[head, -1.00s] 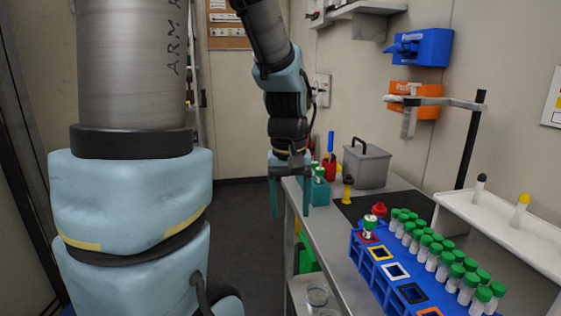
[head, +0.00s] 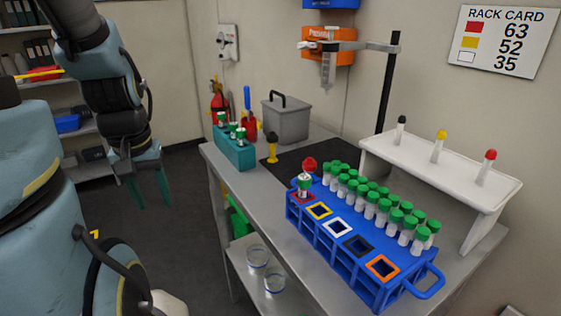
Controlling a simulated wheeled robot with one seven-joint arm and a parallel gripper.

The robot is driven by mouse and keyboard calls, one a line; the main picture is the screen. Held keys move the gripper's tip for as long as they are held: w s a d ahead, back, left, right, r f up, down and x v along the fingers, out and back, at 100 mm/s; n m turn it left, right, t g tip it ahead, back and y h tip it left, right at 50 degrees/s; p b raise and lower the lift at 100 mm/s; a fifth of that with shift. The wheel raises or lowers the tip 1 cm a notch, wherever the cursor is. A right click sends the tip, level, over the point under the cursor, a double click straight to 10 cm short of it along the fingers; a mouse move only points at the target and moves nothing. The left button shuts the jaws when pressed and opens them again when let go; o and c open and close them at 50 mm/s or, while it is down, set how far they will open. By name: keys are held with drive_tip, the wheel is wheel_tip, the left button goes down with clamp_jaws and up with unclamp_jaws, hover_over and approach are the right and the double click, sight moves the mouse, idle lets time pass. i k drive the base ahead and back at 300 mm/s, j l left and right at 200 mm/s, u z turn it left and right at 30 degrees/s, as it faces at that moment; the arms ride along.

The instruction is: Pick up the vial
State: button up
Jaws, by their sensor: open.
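My gripper (head: 149,184) hangs at the left, fingers pointing down, open and empty. It is over the floor side, left of the bench and apart from every vial. Several green-capped vials stand in a teal block (head: 236,155) at the bench's far left end. Many more green-capped vials (head: 382,209) fill the rear of that rack. Which vial the task means cannot be told.
A white shelf (head: 428,172) holds black-, yellow- and red-topped tubes. A grey lidded box (head: 286,117), a stand (head: 388,80) and a dark mat (head: 292,150) are on the bench (head: 226,179). Glass dishes (head: 257,257) sit on a lower shelf. A rack card (head: 503,41) hangs on the wall.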

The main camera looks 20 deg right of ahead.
sight(234, 125)
drive_tip(key=i+j+z, duration=0.25)
drive_tip(key=z, duration=0.15)
drive_tip(key=i+j+z, duration=0.4)
